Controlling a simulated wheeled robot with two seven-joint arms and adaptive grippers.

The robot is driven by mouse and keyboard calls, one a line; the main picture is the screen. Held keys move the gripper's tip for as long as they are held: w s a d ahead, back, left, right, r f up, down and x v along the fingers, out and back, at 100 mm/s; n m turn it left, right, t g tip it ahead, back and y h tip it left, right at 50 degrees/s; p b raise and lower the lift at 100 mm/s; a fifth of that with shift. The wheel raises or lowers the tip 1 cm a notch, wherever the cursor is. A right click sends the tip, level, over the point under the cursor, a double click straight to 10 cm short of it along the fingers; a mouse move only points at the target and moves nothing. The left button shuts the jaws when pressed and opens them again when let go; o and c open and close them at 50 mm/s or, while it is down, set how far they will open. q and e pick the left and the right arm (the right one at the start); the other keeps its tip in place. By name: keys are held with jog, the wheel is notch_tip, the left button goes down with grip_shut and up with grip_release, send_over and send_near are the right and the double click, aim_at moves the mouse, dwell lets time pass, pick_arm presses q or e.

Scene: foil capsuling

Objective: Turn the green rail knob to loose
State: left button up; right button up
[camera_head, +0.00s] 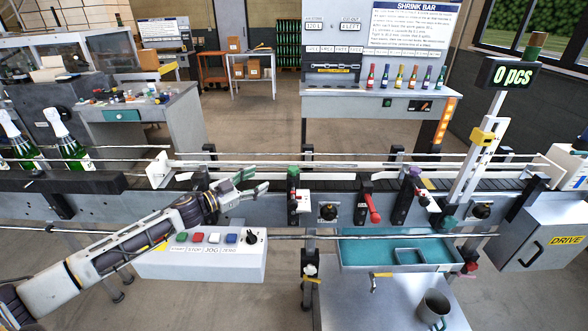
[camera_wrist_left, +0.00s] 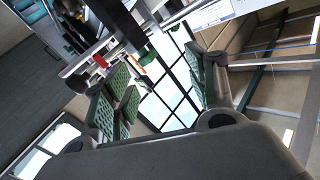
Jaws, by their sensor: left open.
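A small green knob (camera_head: 293,171) tops a dark rail clamp on the front side of the conveyor, in the middle of the head view. A second green knob (camera_head: 449,222) sits lower, right of the purple-topped clamp. My left gripper (camera_head: 256,181) is open and empty, its green-padded fingers pointing right, a short way left of the first green knob and apart from it. In the left wrist view the open fingers (camera_wrist_left: 165,90) frame a gap, and a green piece (camera_wrist_left: 140,54) shows beyond them; I cannot tell for certain which knob it is. My right gripper is out of view.
A button box (camera_head: 200,262) stands below my left arm. A red-handled clamp (camera_head: 369,205) and a purple-topped clamp (camera_head: 412,190) stand farther right along the conveyor (camera_head: 110,184). Thin guide rails run along it. A steel table (camera_head: 345,290) with a mug (camera_head: 433,306) is in front.

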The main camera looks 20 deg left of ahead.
pick_arm(q)
jog(key=shift+s+d+r+n+g+h, duration=0.2)
jog(key=shift+s+d+n+h, duration=0.2)
jog(key=shift+n, duration=0.3)
jog(key=shift+s+d+r+n+g+h, duration=0.1)
jog(key=shift+s+d+n+g+h, duration=0.15)
jog(key=shift+d+n, duration=0.35)
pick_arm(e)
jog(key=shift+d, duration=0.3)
pick_arm(q)
jog(key=shift+a, duration=0.1)
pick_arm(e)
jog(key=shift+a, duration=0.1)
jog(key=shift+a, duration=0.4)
pick_arm(q)
jog(key=shift+w, duration=0.2)
jog(key=p, duration=0.2)
send_near(293, 168)
jog(key=shift+x, duration=5.05)
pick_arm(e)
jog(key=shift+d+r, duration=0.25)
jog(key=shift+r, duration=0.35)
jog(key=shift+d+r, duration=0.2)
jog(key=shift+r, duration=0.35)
